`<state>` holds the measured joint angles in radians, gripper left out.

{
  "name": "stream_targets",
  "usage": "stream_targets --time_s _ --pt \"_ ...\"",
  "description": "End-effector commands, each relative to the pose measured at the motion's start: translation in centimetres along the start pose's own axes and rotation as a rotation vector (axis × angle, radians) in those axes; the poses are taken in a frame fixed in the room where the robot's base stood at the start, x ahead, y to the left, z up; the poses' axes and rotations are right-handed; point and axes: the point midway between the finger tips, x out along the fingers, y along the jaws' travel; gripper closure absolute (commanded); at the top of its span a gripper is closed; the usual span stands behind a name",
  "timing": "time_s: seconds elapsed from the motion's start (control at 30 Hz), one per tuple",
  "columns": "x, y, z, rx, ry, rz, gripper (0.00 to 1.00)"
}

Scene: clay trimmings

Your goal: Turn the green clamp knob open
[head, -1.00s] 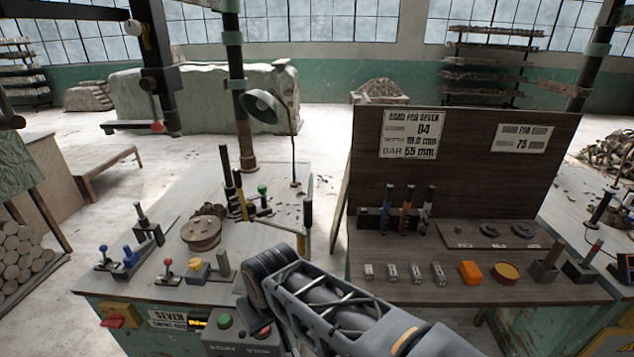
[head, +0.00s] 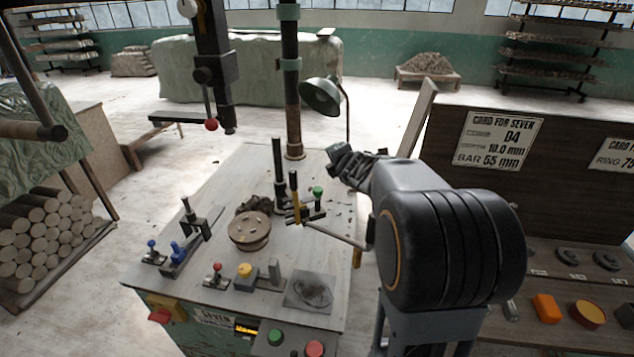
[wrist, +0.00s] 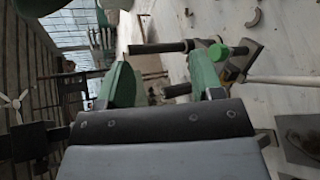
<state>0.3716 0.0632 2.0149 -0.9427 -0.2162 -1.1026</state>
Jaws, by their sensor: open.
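The green clamp knob (head: 318,191) tops a small dark clamp at the back right of the pale worktable (head: 205,228). Dark upright rods and a yellow-and-black post stand close to its left. In the wrist view the green knob (wrist: 219,52) lies right of centre, on a grey clamp body. My gripper (head: 345,158) is above and slightly right of the knob in the head view. In the wrist view my gripper (wrist: 162,76) has its two green fingers apart with nothing between their tips. The knob is beyond the right finger, apart from it.
A lamp (head: 321,96) and a column (head: 291,85) stand behind the clamp. A round brown disc (head: 250,230) is to its left. Red-knobbed (head: 217,268) and yellow-knobbed (head: 245,270) clamps are nearer the front. A dark bench with cards is at the right.

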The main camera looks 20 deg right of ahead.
Motion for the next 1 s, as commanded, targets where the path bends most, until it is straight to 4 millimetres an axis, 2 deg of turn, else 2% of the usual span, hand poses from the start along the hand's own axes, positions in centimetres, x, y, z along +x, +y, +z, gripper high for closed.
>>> stream_targets --time_s 0.03,0.1,0.17,0.3,0.4,0.5,0.63,0.77,1.0 --pt "1.9 0.4 1.6 -0.208 0.049 0.061 0.40" --pt "3.8 0.1 2.3 -0.502 0.135 0.169 0.40" --pt "4.8 -0.7 2.6 -0.722 0.210 0.262 0.40" --pt "5.6 -4.2 2.7 -1.104 0.371 0.474 0.40" --pt "5.2 -6.8 2.8 -1.271 0.459 0.609 0.40" --pt "4.5 -8.9 2.7 -1.372 0.521 0.717 0.40" --pt "4.1 -10.3 2.5 -1.436 0.563 0.798 0.40" --pt "4.6 -10.4 1.4 -1.454 0.578 0.830 0.40" --pt "7.3 -9.7 -2.2 -1.454 0.579 0.829 0.40"
